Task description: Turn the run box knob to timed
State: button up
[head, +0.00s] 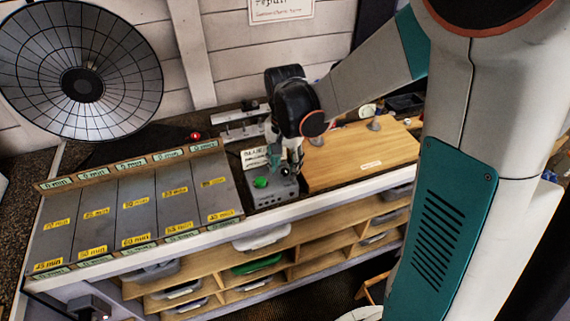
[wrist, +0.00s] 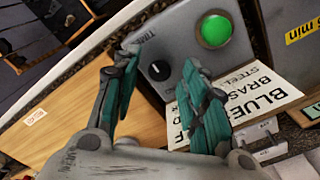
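The run box (head: 272,194) is a grey box at the front edge of the bench, right of the sloped minute board. It has a lit green button (head: 260,182), which also shows in the wrist view (wrist: 215,30). Its round black knob (wrist: 158,71) sits beside the button, with dark lettering that seems to read TIMED on the panel close by. The knob's pointer is too small to read. My gripper (wrist: 160,57) is open, its fingertips on either side of the knob in the wrist view; I cannot tell whether they touch it. In the head view my gripper (head: 285,158) hangs over the box.
A sign card (wrist: 240,95) with BLUE, BRASS and STEEL lettering stands by the box. A wooden board (head: 355,155) lies to the right. The sloped minute board (head: 135,205) is to the left. Shelves with bins (head: 257,265) are below the bench.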

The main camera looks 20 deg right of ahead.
aim_at(285, 170)
notch_tip(285, 170, up, 12)
dwell(0.7)
jog(key=shift+s, duration=0.15)
jog(key=s+f+n+t+b, duration=0.1)
jog(key=s+n+t, duration=0.6)
jog(key=s, duration=0.8)
jog(key=shift+n+b, duration=0.7)
jog(key=shift+n, duration=0.4)
